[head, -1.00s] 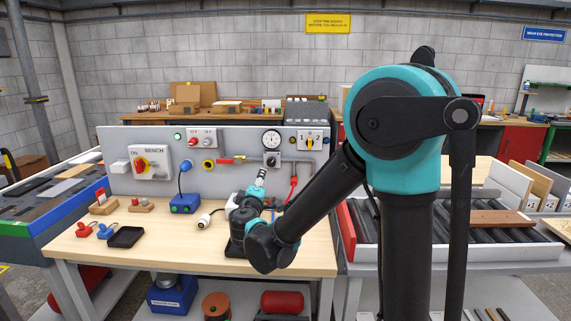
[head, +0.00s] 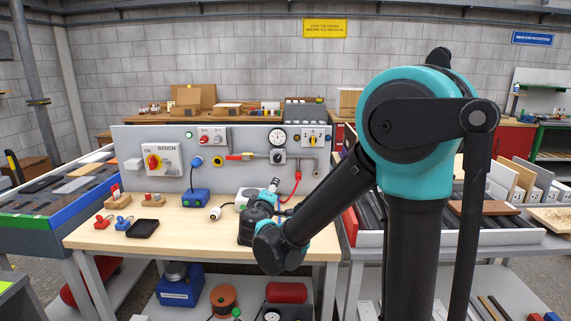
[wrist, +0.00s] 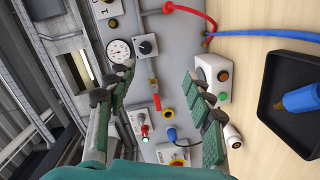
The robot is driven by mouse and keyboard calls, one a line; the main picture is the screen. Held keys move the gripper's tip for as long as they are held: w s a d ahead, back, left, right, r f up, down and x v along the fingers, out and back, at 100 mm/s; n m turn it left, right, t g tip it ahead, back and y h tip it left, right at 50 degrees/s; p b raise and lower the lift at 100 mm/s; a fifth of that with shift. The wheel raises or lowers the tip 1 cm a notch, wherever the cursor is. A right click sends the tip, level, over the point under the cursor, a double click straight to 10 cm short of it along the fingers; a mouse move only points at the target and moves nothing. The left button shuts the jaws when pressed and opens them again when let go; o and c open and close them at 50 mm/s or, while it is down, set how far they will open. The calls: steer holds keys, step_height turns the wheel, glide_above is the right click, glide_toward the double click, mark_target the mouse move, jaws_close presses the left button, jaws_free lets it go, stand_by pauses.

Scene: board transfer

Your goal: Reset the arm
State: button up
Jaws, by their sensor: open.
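My gripper (head: 274,186) shows small in the head view, above the bench's right half, with my forearm and wrist partly in front of it. In the wrist view its two green-padded fingers (wrist: 163,98) stand wide apart with nothing between them that they touch. The grey board (head: 232,180) stands upright at the back of the wooden bench (head: 180,240).
A black tray (head: 142,229) and red and blue clips lie at the bench's front left. A blue box (head: 196,198) and white plug (head: 215,213) stand mid-bench. In the wrist view a black tray (wrist: 270,122) holds a blue plug. A red hose (head: 296,188) hangs from the board.

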steer(key=s+d+f+m+g+h, duration=0.1)
steer(key=s+d+f+m+g, duration=0.2)
steer(key=d, duration=0.4)
steer(key=s+d+f+m+g+h, duration=0.1)
steer(key=s+d+f+m+g, duration=0.15)
steer(key=d+f, duration=0.4)
steer(key=s+d+f+m+g+h, duration=0.15)
steer(key=s+d, duration=0.25)
steer(key=d, duration=0.5)
steer(key=s+f+m+g+y, duration=0.2)
steer(key=s+f, duration=0.3)
steer(key=s, duration=0.3)
steer(key=s+d+f+m+g+y, duration=0.1)
steer(key=s+f+m+g+y, duration=0.2)
steer(key=s+f, duration=0.2)
steer(key=s, duration=0.3)
steer(key=shift+s, duration=0.3)
steer(key=shift+d+y, duration=0.1)
steer(key=shift+y, duration=0.15)
